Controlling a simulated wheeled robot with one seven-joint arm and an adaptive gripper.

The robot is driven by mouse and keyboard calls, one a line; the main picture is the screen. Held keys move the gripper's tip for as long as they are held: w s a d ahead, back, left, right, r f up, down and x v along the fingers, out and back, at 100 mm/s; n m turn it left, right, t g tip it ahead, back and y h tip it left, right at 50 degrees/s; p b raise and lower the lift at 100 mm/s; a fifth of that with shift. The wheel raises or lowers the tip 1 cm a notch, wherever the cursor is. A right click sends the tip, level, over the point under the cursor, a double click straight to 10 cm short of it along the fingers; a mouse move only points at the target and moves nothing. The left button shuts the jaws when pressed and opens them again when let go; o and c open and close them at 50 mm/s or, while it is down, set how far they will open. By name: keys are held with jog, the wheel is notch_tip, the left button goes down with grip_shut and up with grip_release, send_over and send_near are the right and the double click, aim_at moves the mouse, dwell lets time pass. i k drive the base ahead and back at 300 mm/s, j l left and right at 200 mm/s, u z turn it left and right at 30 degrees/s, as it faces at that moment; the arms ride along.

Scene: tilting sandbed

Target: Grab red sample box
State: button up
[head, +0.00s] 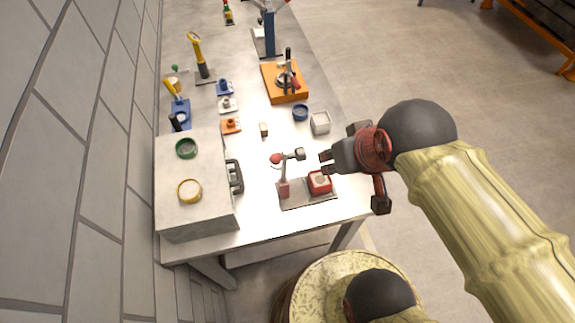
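A small red box (320,182) with a pale round top sits on the right side of a grey plate (303,203) near the table's front right edge. I take it as the red sample box. A red stand (283,189) with a dark and red arm rises from the left of the same plate. My gripper (324,162) reaches in from the right, just behind and above the red box in the picture. Its fingers point left and show a small gap, with nothing visible between them. Whether it touches the box cannot be told.
A large grey box (190,218) with a dark handle stands at the front left. Bare tabletop (255,170) lies left of the plate.

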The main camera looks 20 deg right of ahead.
aim_at(319, 184)
jog(key=l+u, duration=0.15)
jog(key=l, duration=0.2)
jog(key=k+l+u, duration=0.1)
jog(key=l, duration=0.3)
jog(key=k+l+u, duration=0.15)
jog(key=l, duration=0.2)
jog(key=l+u, duration=0.15)
jog(key=l, duration=0.4)
jog(key=k+l+u, duration=0.2)
jog(key=l, duration=0.3)
jog(key=i+l, duration=0.2)
jog(key=i, duration=0.2)
